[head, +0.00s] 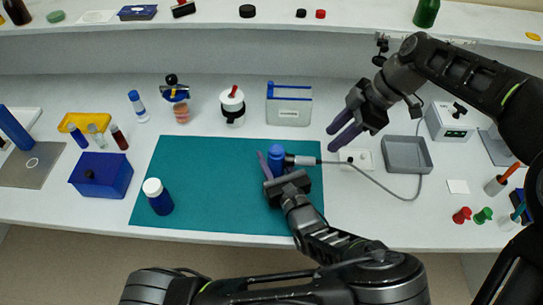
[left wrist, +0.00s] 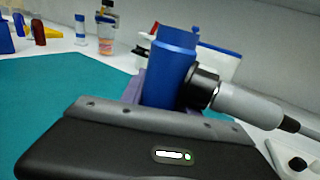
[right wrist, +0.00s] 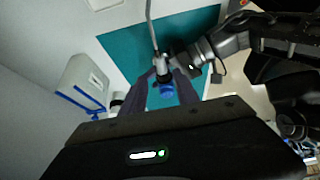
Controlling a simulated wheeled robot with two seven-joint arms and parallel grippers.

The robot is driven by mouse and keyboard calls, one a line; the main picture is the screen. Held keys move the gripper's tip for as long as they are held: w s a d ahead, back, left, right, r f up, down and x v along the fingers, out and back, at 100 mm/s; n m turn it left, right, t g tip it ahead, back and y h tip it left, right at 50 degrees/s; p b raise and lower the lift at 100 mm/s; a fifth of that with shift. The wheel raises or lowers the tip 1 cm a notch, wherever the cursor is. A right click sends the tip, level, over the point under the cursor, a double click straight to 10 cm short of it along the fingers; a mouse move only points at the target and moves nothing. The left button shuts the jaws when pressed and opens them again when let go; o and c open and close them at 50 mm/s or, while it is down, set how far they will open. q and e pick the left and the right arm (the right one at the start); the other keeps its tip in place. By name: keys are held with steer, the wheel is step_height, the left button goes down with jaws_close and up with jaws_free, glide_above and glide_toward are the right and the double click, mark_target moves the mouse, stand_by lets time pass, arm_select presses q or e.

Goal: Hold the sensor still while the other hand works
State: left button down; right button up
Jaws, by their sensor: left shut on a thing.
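The sensor is a blue cylinder (head: 277,151) over the right part of the teal mat (head: 200,180). My left gripper (head: 269,162) is shut on it; the left wrist view shows the blue body (left wrist: 171,62) upright between the fingers. A grey plug (head: 302,160) with a black collar meets its side, and a grey cable (head: 375,180) runs from it to the right. My right gripper (head: 342,130) is open and empty, behind and to the right of the sensor. The right wrist view shows the sensor (right wrist: 167,90) beyond its spread fingers (right wrist: 158,98).
A white plate (head: 357,158) and a grey tray (head: 408,153) lie right of the mat. A white instrument box (head: 449,121) stands behind the tray.

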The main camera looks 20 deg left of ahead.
steer(key=shift+o, duration=1.2)
steer(key=d+f+m+y, duration=0.2)
steer(key=d+m+y, duration=0.2)
steer(key=m, duration=1.3)
steer(key=w+d+f+m+g+y, duration=0.1)
steer(key=d+f+m+y, duration=0.2)
steer(key=m, duration=1.4)
steer(key=shift+w+d+m+y, duration=0.3)
steer(key=shift+d+y, duration=0.1)
steer(key=shift+d, duration=0.35)
steer(key=shift+a, duration=0.1)
